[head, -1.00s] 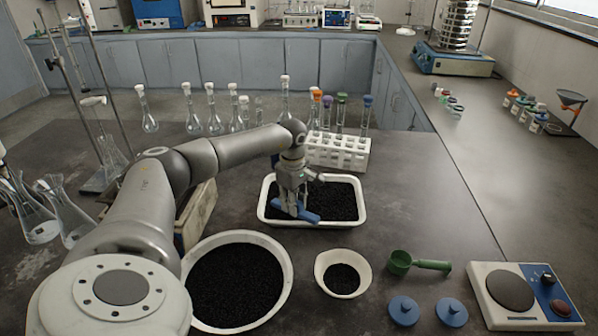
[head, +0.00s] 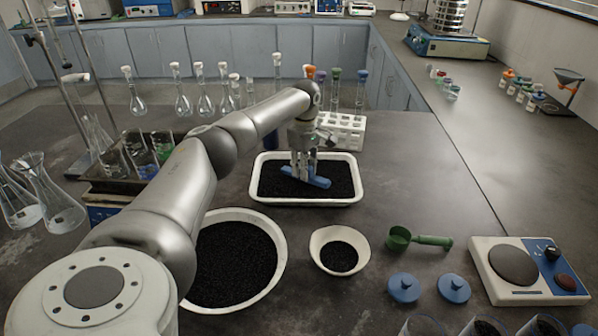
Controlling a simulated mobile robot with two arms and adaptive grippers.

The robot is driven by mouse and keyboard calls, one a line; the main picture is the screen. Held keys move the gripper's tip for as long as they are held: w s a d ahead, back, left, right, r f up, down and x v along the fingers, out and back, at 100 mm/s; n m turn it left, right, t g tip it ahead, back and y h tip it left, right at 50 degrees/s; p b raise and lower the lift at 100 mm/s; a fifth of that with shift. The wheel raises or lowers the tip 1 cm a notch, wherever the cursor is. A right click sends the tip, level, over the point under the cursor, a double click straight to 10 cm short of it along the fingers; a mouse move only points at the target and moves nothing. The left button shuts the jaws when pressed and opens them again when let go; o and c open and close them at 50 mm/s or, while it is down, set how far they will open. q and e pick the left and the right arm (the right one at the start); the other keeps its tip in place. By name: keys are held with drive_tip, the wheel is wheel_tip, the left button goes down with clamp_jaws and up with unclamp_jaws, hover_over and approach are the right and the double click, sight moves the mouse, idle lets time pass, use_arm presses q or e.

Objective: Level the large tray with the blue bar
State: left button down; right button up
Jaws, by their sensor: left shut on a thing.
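The large tray (head: 347,201) is a white rectangular tray filled with black grains, in the middle of the dark bench. My left gripper (head: 306,175) reaches over it from the left and is shut on the blue bar (head: 317,181). The bar lies at a slight slant, low at the grains in the left-middle part of the tray. I cannot tell whether it touches the grains. The grains (head: 343,179) look mostly flat on the right side. My right gripper is not in view.
A large white bowl (head: 279,276) and a small bowl (head: 320,263) of black grains stand in front. A green scoop (head: 432,240), two blue lids (head: 404,287) and a hotplate (head: 512,266) are at right. A white tube rack (head: 350,136) stands close behind the tray.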

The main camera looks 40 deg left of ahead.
use_arm(q)
drive_tip(key=shift+s+r+p, duration=0.15)
drive_tip(key=shift+s+p, duration=0.1)
drive_tip(key=shift+p, duration=0.55)
drive_tip(key=shift+s+r+p, duration=0.1)
drive_tip(key=shift+s+p, duration=0.9)
drive_tip(key=shift+s, duration=0.15)
drive_tip(key=s, duration=0.1)
drive_tip(key=s+p, duration=0.1)
drive_tip(key=p, duration=0.1)
drive_tip(key=shift+s+d, duration=0.25)
drive_tip(key=shift+s, duration=0.15)
drive_tip(key=shift+s+d+p, duration=0.15)
drive_tip(key=shift+s+p, duration=0.55)
drive_tip(key=shift+s, duration=0.5)
drive_tip(key=shift+s+d+r+p, duration=0.1)
drive_tip(key=shift+s+p, duration=0.15)
drive_tip(key=shift+p, duration=0.05)
wheel_tip(320, 180, up, 2)
drive_tip(key=shift+w+r+p, duration=0.1)
drive_tip(key=shift+w+p, duration=0.05)
drive_tip(key=shift+p, duration=0.65)
drive_tip(key=shift+r+p, duration=1.05)
drive_tip(key=shift+r, duration=0.55)
